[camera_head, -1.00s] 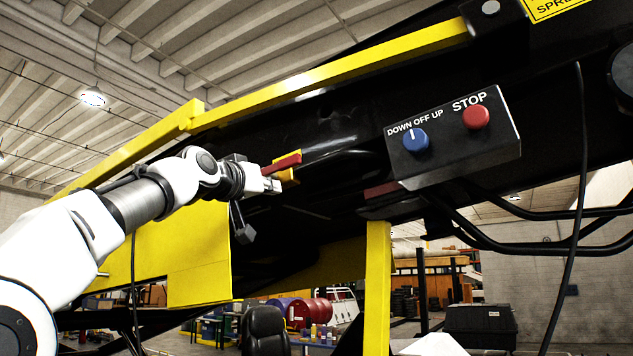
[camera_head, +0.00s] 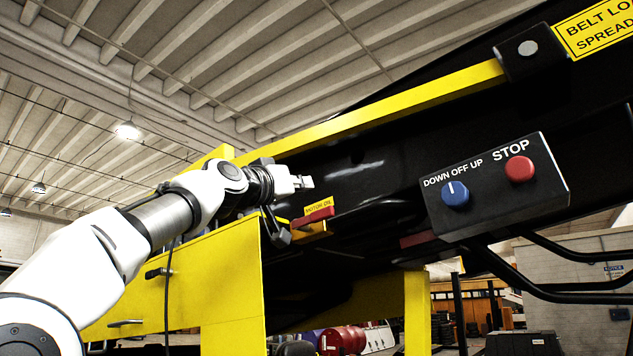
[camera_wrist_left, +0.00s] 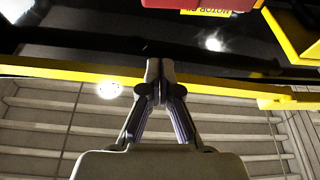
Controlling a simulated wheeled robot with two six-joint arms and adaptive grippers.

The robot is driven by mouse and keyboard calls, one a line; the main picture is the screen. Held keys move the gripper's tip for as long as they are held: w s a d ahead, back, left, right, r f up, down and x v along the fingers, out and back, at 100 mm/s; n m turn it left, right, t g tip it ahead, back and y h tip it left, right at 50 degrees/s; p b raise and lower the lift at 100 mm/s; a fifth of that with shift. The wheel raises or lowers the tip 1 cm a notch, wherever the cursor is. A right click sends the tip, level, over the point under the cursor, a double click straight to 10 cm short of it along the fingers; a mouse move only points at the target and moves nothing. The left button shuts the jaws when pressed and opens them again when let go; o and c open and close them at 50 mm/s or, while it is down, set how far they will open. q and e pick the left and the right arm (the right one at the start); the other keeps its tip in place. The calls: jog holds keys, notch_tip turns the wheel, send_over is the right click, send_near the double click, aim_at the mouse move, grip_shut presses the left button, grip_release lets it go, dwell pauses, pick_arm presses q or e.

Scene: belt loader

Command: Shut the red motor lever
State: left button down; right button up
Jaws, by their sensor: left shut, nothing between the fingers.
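The red motor lever (camera_head: 313,216) sits on a small yellow mount (camera_head: 309,231) on the loader's black side, under a yellow label (camera_head: 319,206). It lies nearly level, its right end slightly higher. My left gripper (camera_head: 306,182) is shut and empty, above the lever and apart from it in the head view. In the left wrist view the gripper's fingers (camera_wrist_left: 153,85) are together, and part of the red lever (camera_wrist_left: 200,4) shows at the top edge. My right gripper is not in view.
A black control box with a blue knob (camera_head: 455,194) and a red stop button (camera_head: 519,169) is to the right. A long yellow rail (camera_head: 400,100) runs above the lever. A yellow panel (camera_head: 230,280) is below my left arm.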

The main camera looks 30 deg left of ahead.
aim_at(316, 219)
pick_arm(q)
jog(key=w+f, duration=0.1)
jog(key=w+p, duration=0.1)
jog(key=w, duration=0.1)
jog(key=w+f, duration=0.1)
jog(key=shift+w+d+f, duration=0.3)
jog(key=shift+d, duration=0.05)
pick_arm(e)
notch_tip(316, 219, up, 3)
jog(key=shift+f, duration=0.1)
pick_arm(q)
jog(key=shift+s+r, duration=0.1)
jog(key=shift+s, duration=0.05)
